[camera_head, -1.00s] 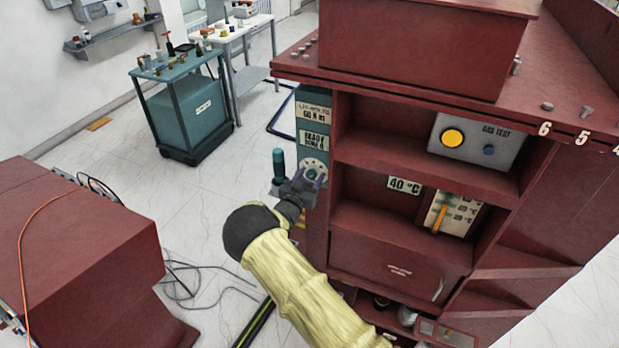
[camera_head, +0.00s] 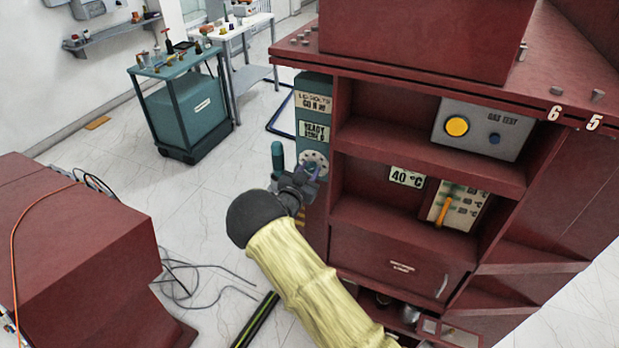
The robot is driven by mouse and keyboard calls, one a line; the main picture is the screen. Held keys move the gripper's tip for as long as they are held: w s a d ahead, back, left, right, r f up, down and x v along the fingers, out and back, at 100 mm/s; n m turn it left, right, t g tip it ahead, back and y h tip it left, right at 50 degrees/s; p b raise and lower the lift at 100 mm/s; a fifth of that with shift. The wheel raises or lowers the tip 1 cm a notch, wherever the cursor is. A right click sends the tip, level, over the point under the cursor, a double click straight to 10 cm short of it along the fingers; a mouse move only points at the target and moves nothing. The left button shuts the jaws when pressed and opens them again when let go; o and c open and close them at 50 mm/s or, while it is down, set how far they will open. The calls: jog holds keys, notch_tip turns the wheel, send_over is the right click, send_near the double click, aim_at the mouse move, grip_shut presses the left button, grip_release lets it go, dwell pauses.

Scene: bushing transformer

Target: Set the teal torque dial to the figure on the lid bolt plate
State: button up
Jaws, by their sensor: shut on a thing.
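The teal torque dial sits on a pale round scale (camera_head: 314,160) on the narrow teal panel (camera_head: 312,84) at the left side of the dark red transformer cabinet. My gripper (camera_head: 312,176) is at the dial and shut on it. The gripper hides most of the dial, and its setting cannot be read. The lid bolt plate (camera_head: 313,102) at the top of that panel bears a figure that looks like 60 N m, in small blurred print. A second plate (camera_head: 314,131) below it reads READY with a smaller line under it. A teal upright handle (camera_head: 277,160) stands just left of the gripper.
Cabinet shelves hold a gas test box (camera_head: 483,130), a 40 °C label (camera_head: 406,177) and a gauge with an orange pointer (camera_head: 455,205). A teal cart (camera_head: 187,112) stands behind. A red block (camera_head: 75,260) is at left; cables lie on the floor between.

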jog(key=m+b, duration=0.2)
jog(key=b, duration=0.2)
jog(key=m+b, duration=0.2)
jog(key=b, duration=0.2)
jog(key=shift+f, duration=0.4)
jog(key=m+b, duration=0.2)
jog(key=b, duration=0.2)
jog(key=shift+r, duration=0.15)
jog(key=shift+r+m+b, duration=0.15)
jog(key=shift+m+b, duration=0.35)
jog(key=shift+b, duration=0.2)
jog(key=o, duration=1)
jog(key=shift+r, duration=0.1)
jog(key=shift+c, duration=0.2)
jog(key=shift+s+a, duration=0.1)
jog(key=b+v, duration=0.4)
jog(key=v, duration=1.3)
jog(key=shift+b, duration=0.3)
